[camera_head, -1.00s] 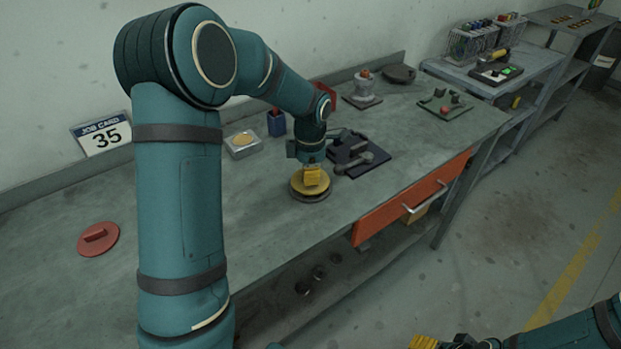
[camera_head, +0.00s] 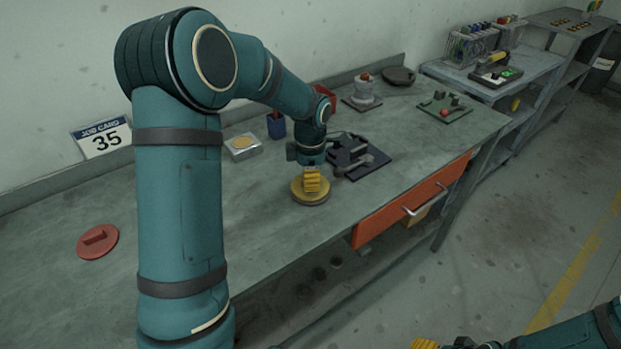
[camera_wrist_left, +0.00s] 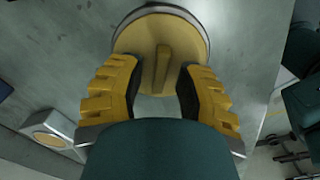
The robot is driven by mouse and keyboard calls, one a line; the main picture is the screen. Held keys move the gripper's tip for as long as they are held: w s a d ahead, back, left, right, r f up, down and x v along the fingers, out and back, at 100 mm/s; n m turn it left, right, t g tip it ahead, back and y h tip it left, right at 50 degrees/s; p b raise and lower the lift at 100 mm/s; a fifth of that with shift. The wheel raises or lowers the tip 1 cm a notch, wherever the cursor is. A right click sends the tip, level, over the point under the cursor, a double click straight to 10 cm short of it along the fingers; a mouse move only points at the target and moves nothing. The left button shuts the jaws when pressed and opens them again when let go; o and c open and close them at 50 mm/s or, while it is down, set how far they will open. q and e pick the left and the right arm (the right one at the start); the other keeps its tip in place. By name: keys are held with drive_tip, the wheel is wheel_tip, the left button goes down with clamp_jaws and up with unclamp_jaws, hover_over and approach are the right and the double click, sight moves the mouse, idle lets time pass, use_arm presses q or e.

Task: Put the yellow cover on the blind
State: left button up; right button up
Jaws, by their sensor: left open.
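The yellow cover (camera_head: 298,196), a round disc with a raised grip bar (camera_wrist_left: 162,70), lies on the workbench in the head view. A thin grey rim (camera_wrist_left: 203,27) shows around its far edge in the left wrist view; it looks like the blind beneath, mostly hidden. My left gripper (camera_head: 312,182) points down over the cover. In the wrist view its yellow fingers (camera_wrist_left: 160,76) stand apart on either side of the grip bar, with gaps to it. My right gripper (camera_head: 425,344) is only partly in view at the bottom edge.
A red disc (camera_head: 98,242) lies at the bench's left. Behind the cover are a pale box with a yellow round top (camera_head: 242,146), a blue holder (camera_head: 276,126) and a black tray (camera_head: 368,160). An orange drawer (camera_head: 385,222) sticks out in front.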

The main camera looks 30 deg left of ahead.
use_arm(q)
wheel_tip(320, 180, up, 11)
drive_tip(key=p, duration=0.2)
drive_tip(key=shift+r, duration=0.2)
use_arm(e)
drive_tip(key=r, duration=0.2)
drive_tip(key=shift+s+r, duration=0.25)
drive_tip(key=shift+r, duration=0.05)
